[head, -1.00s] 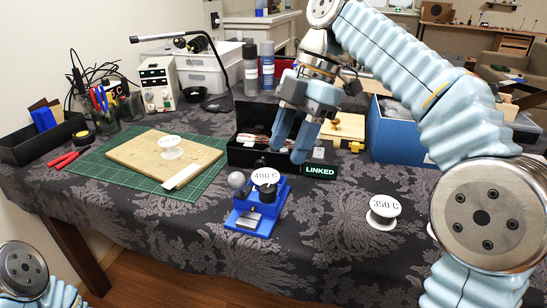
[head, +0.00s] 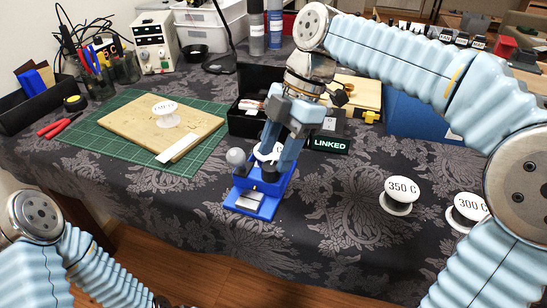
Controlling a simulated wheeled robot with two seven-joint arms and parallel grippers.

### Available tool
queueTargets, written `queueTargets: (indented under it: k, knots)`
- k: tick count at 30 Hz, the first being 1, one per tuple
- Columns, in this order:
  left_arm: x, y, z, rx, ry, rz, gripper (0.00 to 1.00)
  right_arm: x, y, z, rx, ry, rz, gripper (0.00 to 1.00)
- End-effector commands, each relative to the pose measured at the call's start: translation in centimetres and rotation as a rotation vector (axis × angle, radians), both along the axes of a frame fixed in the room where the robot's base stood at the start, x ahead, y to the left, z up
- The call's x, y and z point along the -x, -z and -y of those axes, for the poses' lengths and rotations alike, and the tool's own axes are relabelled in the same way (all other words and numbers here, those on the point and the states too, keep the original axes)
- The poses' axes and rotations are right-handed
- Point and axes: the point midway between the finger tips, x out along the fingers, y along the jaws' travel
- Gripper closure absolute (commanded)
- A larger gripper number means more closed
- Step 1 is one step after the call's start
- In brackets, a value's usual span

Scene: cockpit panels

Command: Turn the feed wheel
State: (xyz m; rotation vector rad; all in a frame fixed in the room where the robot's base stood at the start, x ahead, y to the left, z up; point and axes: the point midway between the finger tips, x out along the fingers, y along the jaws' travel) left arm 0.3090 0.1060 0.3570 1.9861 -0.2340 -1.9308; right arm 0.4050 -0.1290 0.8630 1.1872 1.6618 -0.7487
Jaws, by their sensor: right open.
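A small blue device (head: 252,203) stands on the patterned cloth near the table's front edge. It carries a grey ball knob (head: 236,157), a black round part (head: 271,173) and a white disc (head: 262,151) that is partly hidden by my fingers. I cannot tell for sure which part is the feed wheel. My right gripper (head: 278,157) points down over the device, open, with its fingers on either side of the white disc. Contact cannot be made out. My left arm shows at lower left, but its gripper is out of view.
White spools marked 350 C (head: 399,194) and 300 C (head: 467,211) stand to the right.

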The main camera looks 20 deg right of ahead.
Motion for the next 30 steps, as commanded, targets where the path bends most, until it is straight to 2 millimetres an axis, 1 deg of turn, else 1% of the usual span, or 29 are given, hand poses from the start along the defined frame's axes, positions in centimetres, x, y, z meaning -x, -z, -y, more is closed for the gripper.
queueTargets:
  k: [3,6,15,23,30]
  knots:
    - [0.0,-0.1,0.0,0.000,0.000,0.000,1.00,0.2,1.3,-0.6,0.000,-0.001,0.000,0.53]
    - [0.0,-0.2,0.0,0.000,0.000,0.000,1.00,0.2,1.9,-0.8,0.000,0.000,0.001,0.53]
    - [0.0,-0.1,0.0,0.000,0.000,0.000,1.00,0.2,2.1,-0.9,0.000,0.001,0.000,0.53]
    - [0.0,-0.1,0.0,0.000,0.000,0.000,1.00,0.2,2.1,-0.9,-0.001,0.001,0.002,0.93]
    - [0.0,0.0,0.0,0.000,0.000,0.000,1.00,0.2,2.1,-0.9,-0.002,0.020,0.002,0.94]
